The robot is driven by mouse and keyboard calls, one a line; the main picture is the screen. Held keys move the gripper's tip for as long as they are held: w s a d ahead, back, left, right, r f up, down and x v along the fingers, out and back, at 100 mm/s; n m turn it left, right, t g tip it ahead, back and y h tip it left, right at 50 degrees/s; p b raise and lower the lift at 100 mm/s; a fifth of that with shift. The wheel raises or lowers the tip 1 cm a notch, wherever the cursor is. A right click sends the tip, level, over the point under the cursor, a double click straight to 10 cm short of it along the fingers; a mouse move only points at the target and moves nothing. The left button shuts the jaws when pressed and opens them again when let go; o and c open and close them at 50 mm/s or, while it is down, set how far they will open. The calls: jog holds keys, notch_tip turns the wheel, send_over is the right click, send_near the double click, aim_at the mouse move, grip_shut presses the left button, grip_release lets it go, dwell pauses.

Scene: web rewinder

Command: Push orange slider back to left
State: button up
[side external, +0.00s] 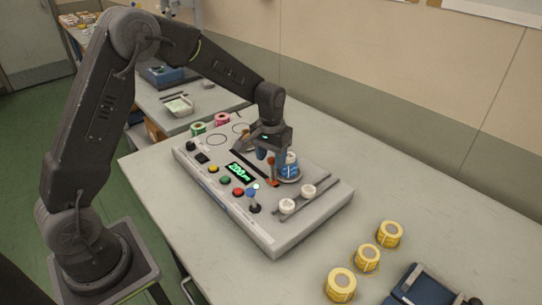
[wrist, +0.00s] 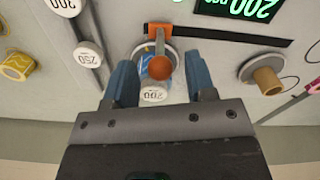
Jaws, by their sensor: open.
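The orange slider (wrist: 160,67) has a round knob and a flat orange base, and sits at the left end of a black slot (wrist: 230,36) in the wrist view. In the side view the slider (side external: 272,183) is at the slot's right, near end. My gripper (wrist: 161,72) points down with its blue fingers open, one on each side of the knob. Whether a finger touches it I cannot tell. In the side view my gripper (side external: 271,156) is low over the panel (side external: 262,229). A blue roll labelled 200 (wrist: 153,94) stands close behind the knob, partly hidden by it.
A green display (side external: 241,173) reads 200, with coloured buttons and a blue-topped lever (side external: 253,200) nearby. Two white-capped posts (side external: 308,191) stand at the panel's right. Several yellow rolls (side external: 367,258) lie on the table. Green and pink rolls (side external: 221,119) stand at the far end.

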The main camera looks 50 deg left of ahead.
jog(key=shift+c, duration=0.5)
grip_shut()
jog(key=a, duration=1.9)
jog(key=shift+a, duration=0.25)
jog(key=shift+c, duration=0.9)
grip_release()
jog(key=shift+a, duration=0.1)
jog(key=shift+o, duration=1.4)
jog(key=shift+r, duration=0.1)
